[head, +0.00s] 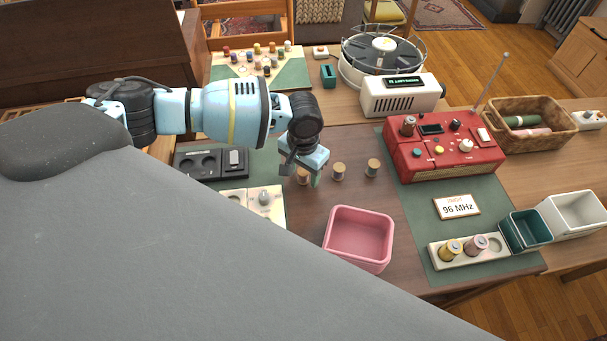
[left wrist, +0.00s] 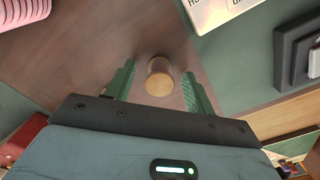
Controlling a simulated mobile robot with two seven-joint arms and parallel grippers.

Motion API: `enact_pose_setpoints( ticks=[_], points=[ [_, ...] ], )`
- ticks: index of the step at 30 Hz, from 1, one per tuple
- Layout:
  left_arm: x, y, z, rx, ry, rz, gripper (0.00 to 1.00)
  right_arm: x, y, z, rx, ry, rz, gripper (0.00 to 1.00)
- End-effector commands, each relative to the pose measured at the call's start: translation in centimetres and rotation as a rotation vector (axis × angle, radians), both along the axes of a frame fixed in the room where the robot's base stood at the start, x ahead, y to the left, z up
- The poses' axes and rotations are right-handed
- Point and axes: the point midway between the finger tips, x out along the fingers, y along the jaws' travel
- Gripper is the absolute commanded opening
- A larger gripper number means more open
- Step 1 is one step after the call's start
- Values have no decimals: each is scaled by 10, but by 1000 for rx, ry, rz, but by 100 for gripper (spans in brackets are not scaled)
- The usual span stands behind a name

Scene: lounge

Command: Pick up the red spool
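My left gripper (head: 301,174) points down over the table, with its green fingers apart. In the left wrist view the open gripper (left wrist: 158,72) has a wooden-topped spool (left wrist: 159,78) between its fingers, with gaps on both sides. In the head view this spool (head: 303,176) is partly hidden by the gripper. Two similar tan spools (head: 338,171) (head: 373,168) stand in a row to its right. I cannot tell a red winding on any of these three. A small reddish piece (head: 227,50) stands on the far board. My right gripper is not in view.
A pink bin (head: 359,238) stands in front of the spools. A red radio (head: 444,147) is to the right. A cream holder (head: 468,251) carries a gold spool (head: 450,250) and a pinkish spool (head: 476,245). A dark panel (head: 211,163) lies left of the gripper.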

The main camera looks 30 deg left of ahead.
Motion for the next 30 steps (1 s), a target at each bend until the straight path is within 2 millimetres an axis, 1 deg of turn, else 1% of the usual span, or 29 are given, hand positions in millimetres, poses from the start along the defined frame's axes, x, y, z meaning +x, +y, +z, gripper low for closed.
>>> enact_pose_setpoints(
  ticks=[1,9,11,17,20,23,30],
  points=[
    [0,0,0,0,0,0,49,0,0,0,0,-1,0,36],
    [0,0,0,0,0,0,14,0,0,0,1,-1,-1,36],
    [0,0,0,0,0,0,7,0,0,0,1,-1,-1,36],
    [0,0,1,0,0,0,7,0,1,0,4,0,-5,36],
    [0,0,6,-1,-2,0,7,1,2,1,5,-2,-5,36],
    [1,-1,19,-2,-4,-1,7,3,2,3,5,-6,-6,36],
    [1,0,65,-2,-6,-1,7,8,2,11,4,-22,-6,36]
  ],
)
